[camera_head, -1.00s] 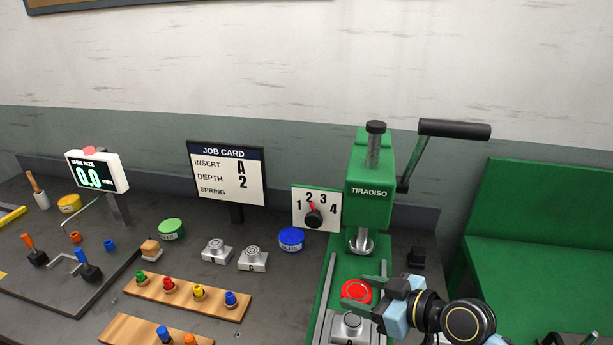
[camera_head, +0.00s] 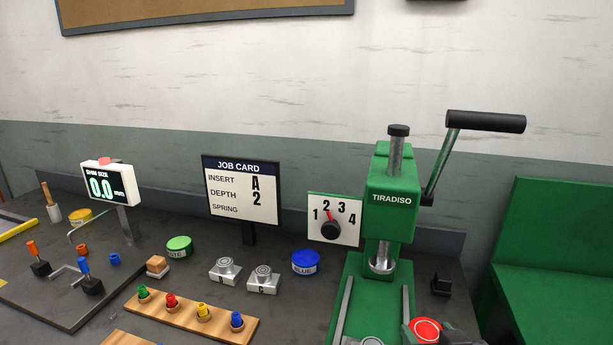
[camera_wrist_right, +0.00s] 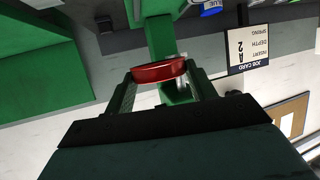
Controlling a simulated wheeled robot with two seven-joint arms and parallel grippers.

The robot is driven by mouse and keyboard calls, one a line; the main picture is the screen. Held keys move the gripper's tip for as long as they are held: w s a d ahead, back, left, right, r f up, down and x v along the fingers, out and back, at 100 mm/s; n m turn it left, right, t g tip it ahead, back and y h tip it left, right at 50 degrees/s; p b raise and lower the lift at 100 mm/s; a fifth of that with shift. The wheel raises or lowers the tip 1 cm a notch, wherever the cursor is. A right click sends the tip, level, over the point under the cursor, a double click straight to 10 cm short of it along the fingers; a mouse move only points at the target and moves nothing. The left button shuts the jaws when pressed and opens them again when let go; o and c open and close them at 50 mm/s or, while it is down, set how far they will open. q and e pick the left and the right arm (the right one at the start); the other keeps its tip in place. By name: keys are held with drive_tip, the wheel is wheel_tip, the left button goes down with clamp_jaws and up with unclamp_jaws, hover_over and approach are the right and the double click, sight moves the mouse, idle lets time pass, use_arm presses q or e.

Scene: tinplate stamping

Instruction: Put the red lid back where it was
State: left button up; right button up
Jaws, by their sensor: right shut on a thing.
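The red lid (camera_head: 425,330) is a round red disc at the bottom right of the head view, in front of the green press. My right gripper (camera_head: 428,336) is shut on it; most of this gripper is cut off by the lower frame edge. In the right wrist view the red lid (camera_wrist_right: 159,71) is pinched between the two fingertips of the right gripper (camera_wrist_right: 160,76), seen edge-on. My left gripper is not in view.
The green press (camera_head: 390,200) with a black-handled lever stands beside the lid. A blue lid (camera_head: 305,262) and a green lid (camera_head: 180,245) lie on the bench. Two metal inserts (camera_head: 263,279) and a rack of coloured pegs (camera_head: 190,316) lie left of the press.

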sight(367, 343)
drive_tip(key=w+a+n+g+y+p, duration=0.1)
drive_tip(key=a+n+y+p, duration=0.1)
drive_tip(key=y, duration=0.1)
drive_tip(key=w+a+n+g+y+p, duration=0.1)
drive_tip(key=a+n+y+p, duration=0.1)
drive_tip(key=n+y+p, duration=0.1)
drive_tip(key=w+a+r+n+g+y+p, duration=0.1)
drive_tip(key=a+n+y+p, duration=0.1)
drive_tip(key=n, duration=0.1)
drive_tip(key=shift+w+a+y+p, duration=0.3)
drive_tip(key=shift+y+p, duration=0.05)
drive_tip(key=shift+y, duration=0.05)
drive_tip(key=shift+w+d+r+n+g+y+p, duration=0.1)
drive_tip(key=shift+w+r+n+g+y+p, duration=0.15)
drive_tip(key=shift+r+n+g+y+p, duration=0.35)
drive_tip(key=shift+f, duration=0.15)
wheel_tip(367, 343, down, 10)
drive_tip(key=shift+r+b, duration=0.2)
drive_tip(key=shift+b, duration=0.15)
drive_tip(key=shift+f, duration=0.1)
